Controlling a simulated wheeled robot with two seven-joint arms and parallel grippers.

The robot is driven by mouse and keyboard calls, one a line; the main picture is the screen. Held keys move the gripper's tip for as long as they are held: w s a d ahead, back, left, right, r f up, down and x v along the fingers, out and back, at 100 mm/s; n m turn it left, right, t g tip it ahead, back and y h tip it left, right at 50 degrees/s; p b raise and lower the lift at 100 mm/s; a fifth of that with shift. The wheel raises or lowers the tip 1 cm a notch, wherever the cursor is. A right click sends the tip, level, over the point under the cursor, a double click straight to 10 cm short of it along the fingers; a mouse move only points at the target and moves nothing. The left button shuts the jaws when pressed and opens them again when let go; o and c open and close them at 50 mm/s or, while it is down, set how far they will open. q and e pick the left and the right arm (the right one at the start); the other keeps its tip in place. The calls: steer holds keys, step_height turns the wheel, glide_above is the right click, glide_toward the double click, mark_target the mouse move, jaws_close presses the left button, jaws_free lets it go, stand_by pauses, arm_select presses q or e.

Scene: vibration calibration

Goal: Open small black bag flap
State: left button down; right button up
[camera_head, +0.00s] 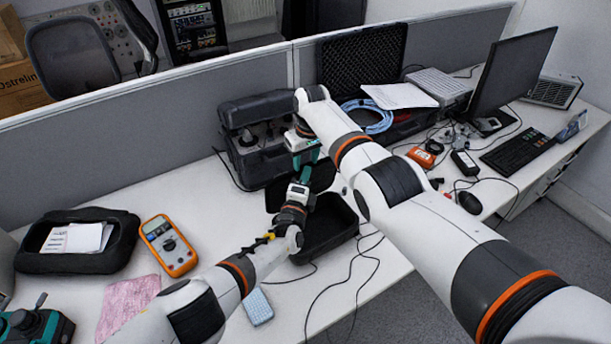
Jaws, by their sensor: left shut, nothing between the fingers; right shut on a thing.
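The small black bag (335,232) lies on the white table at the middle, with its dark inside showing and its flap (322,178) raised at the back. My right gripper (305,163) reaches down to the raised flap from above and is shut on it; the exact grip is partly hidden. My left gripper (304,174) is shut and empty, just below the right gripper and over the left part of the bag. My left arm hides the bag's left front side.
A black hard case (240,160) stands behind the bag. An orange multimeter (168,245), a black open pouch (90,262) and a pink cloth (125,303) lie to the left. Loose cables run in front of the bag. A monitor (515,70) and keyboard (517,151) stand at right.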

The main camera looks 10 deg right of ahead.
steer(key=shift+a, duration=0.1)
arm_select(q)
steer(key=shift+w+a+r+n+g+y, duration=0.1)
steer(key=shift+w+a+n+g+y, duration=0.15)
steer(key=shift+w, duration=0.25)
steer(key=shift+w+a+r+n+g+y, duration=0.1)
steer(key=shift+w+a+n+g+y, duration=0.1)
steer(key=shift+w+n, duration=0.25)
arm_select(e)
steer(key=shift+a+f, duration=0.1)
arm_select(q)
steer(key=shift+w+a, duration=0.2)
steer(key=shift+w, duration=0.05)
arm_select(e)
steer(key=shift+s+f, duration=0.1)
steer(key=shift+f, duration=0.05)
steer(key=o, duration=1.4)
steer(key=shift+s, duration=0.1)
arm_select(q)
steer(key=shift+s, duration=0.15)
steer(key=shift+d, duration=0.1)
